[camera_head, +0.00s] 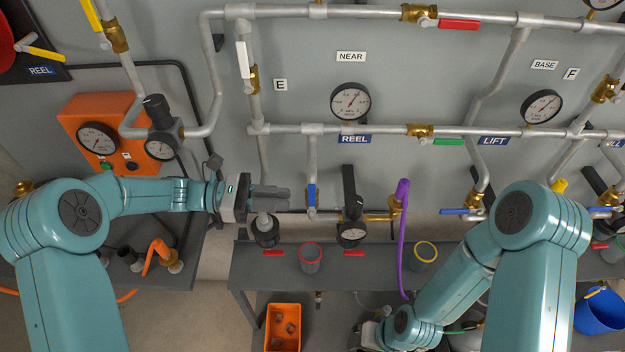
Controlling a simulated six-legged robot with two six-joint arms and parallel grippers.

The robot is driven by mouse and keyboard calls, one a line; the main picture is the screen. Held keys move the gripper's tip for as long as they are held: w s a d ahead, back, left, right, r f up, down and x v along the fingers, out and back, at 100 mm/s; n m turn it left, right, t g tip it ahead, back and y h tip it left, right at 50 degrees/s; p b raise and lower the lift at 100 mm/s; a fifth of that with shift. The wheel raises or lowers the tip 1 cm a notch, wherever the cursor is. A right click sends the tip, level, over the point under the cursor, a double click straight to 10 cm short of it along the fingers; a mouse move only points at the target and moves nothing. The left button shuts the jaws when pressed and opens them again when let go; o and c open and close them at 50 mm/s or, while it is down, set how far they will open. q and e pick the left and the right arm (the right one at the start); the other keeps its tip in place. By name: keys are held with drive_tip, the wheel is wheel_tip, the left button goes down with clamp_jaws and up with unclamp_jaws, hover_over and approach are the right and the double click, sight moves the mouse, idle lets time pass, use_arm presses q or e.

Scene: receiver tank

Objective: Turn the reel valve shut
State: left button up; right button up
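A blue REEL label (355,139) is on the wall below the lower pipe. Left of it, a short branch pipe carries a valve with a blue lever (311,195), which hangs straight down along the pipe. Another REEL label (40,71) is by the red reel at the upper left. I cannot tell for certain which valve is the reel valve. My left gripper (272,198) points right, just left of the blue lever and apparently apart from it. Its grey fingers look close together, but their opening is unclear. My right gripper (364,338) is low at the bottom, its fingers mostly hidden.
A brass valve with a green lever (449,142) sits on the lower pipe. A dark gauge regulator (352,222) and a purple hose (402,235) are right of the blue lever. A grey bench (375,262) runs below, with an orange bin (283,328) under it.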

sight(312, 205)
use_arm(q)
drive_tip(key=shift+h, duration=0.4)
drive_tip(key=d, duration=0.2)
drive_tip(key=d+r+p, duration=0.1)
drive_tip(key=d, duration=0.1)
drive_tip(key=d+r+p, duration=0.1)
drive_tip(key=d, duration=0.2)
drive_tip(key=shift+w+r, duration=0.2)
drive_tip(key=shift+w+d+f, duration=0.15)
drive_tip(key=shift+w+d, duration=0.05)
drive_tip(key=shift+d, duration=0.05)
clamp_jaws()
